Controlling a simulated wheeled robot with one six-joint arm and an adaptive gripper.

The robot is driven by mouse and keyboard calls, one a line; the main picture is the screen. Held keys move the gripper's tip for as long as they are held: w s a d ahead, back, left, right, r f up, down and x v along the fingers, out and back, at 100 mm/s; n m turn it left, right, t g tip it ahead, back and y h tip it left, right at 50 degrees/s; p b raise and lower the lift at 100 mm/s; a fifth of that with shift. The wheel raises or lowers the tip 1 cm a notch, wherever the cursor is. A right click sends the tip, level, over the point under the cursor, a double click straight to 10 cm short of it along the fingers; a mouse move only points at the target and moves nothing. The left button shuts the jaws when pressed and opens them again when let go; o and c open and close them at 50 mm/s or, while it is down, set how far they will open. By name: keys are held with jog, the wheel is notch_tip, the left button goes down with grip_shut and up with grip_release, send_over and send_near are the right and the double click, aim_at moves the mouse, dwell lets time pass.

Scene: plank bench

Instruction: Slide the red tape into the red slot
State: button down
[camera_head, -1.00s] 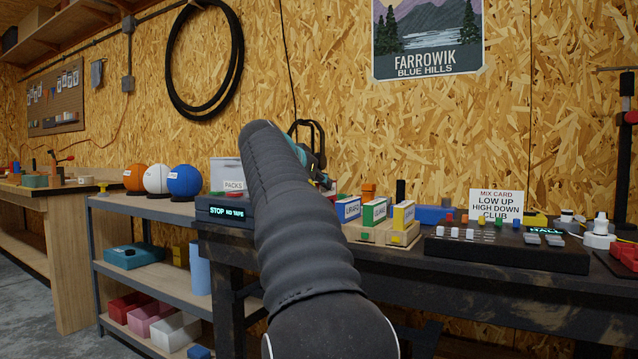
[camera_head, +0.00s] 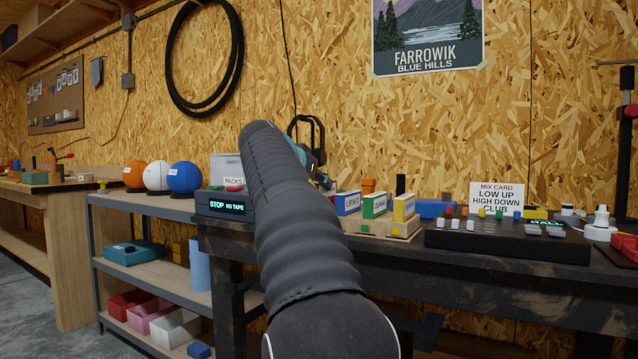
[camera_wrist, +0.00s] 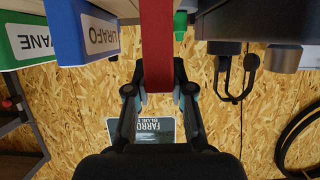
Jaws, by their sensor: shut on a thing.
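In the wrist view the red tape (camera_wrist: 157,40) stands between my fingers, and my gripper (camera_wrist: 160,96) is shut on it. Its far end runs out of the top of the picture. The blue tape (camera_wrist: 92,38) and the green tape (camera_wrist: 22,45) are beside it on the left, apart from it. In the head view my arm hides the red tape and most of my gripper (camera_head: 318,160). A dark player (camera_head: 204,208) reads "STOP NO TAPE"; a small red patch (camera_head: 235,188) shows at its top. I cannot tell whether that is the red slot.
A wooden rack (camera_head: 398,228) holds the blue, green and yellow (camera_head: 404,207) tapes upright. To its right are a black mixer panel (camera_head: 505,243) and a "MIX CARD" sign (camera_head: 496,201). A white "PACKS" box (camera_head: 225,167) stands behind the player. Shelves with balls are at left.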

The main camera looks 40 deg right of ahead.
jog(key=shift+f+b, duration=1)
jog(key=shift+f, duration=0.15)
jog(key=c, duration=0.9)
grip_release()
jog(key=shift+c, duration=0.2)
jog(key=v, duration=1.2)
jog(key=shift+r, duration=0.15)
